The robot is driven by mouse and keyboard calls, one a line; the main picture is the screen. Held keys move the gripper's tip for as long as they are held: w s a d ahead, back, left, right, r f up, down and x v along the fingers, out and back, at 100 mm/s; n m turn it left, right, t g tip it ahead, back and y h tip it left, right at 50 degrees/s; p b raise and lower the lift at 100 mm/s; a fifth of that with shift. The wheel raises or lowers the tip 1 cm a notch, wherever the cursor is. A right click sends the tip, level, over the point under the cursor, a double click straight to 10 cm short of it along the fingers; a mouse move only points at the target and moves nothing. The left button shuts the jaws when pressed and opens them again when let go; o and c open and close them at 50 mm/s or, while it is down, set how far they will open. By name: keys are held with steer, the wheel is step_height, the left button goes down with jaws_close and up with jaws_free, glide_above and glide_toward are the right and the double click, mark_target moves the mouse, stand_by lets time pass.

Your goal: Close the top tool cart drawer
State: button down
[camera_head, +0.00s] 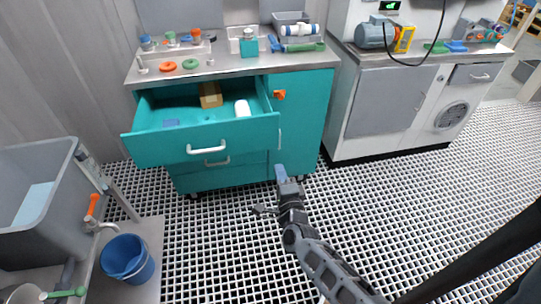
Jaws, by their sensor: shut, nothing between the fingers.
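The teal tool cart (303,112) stands ahead of me against the wall. Its top drawer (165,150) is pulled well out, with a white handle (207,148) on its front. In the drawer lie a tan block (211,95), a white cylinder (242,108) and a flat blue item (171,123). A lower drawer (215,162) with its own white handle shows under it, partly hidden by the top drawer. My gripper (281,172) is shut and empty. In the picture it shows below and to the right of the drawer front, apart from the handle.
A grey sink (60,190) with a blue bucket (127,257) stands at the left. A white-and-grey cabinet (390,105) stands at the right. The cart top holds several small parts and tools. The grated floor (215,245) before the cart is clear.

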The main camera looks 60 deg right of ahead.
mark_target(268, 135)
steer(key=p+x, duration=0.1)
steer(key=x, duration=1.3)
